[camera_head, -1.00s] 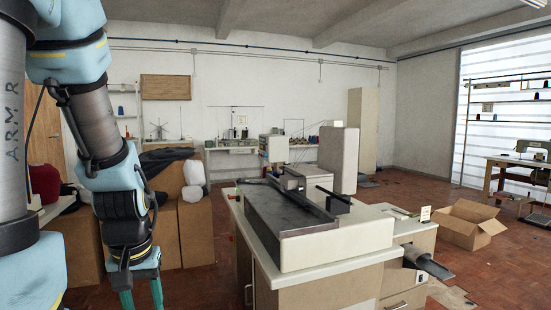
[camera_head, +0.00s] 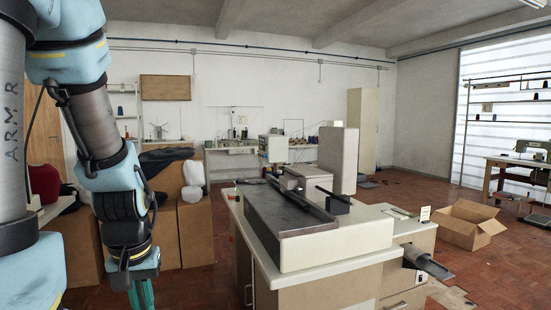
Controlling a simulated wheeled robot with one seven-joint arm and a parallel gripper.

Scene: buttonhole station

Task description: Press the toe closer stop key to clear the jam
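My gripper (camera_head: 141,293) hangs at the lower left, pointing down, with its green fingers close together and cut off by the bottom edge. Nothing shows between the fingers. A pale machine with a dark flat top (camera_head: 285,212) and black bars stands on a bench in the middle, to the right of my gripper and well apart from it. I cannot make out a toe closer stop key or any jam at this distance. A small pale card (camera_head: 425,214) stands at the bench's right end.
The bench (camera_head: 262,262) fills the centre foreground. Cardboard boxes (camera_head: 194,233) stand behind my arm at the left. An open carton (camera_head: 468,224) lies on the red floor at the right. A sewing table (camera_head: 515,166) stands at far right. Floor between bench and carton is partly clear.

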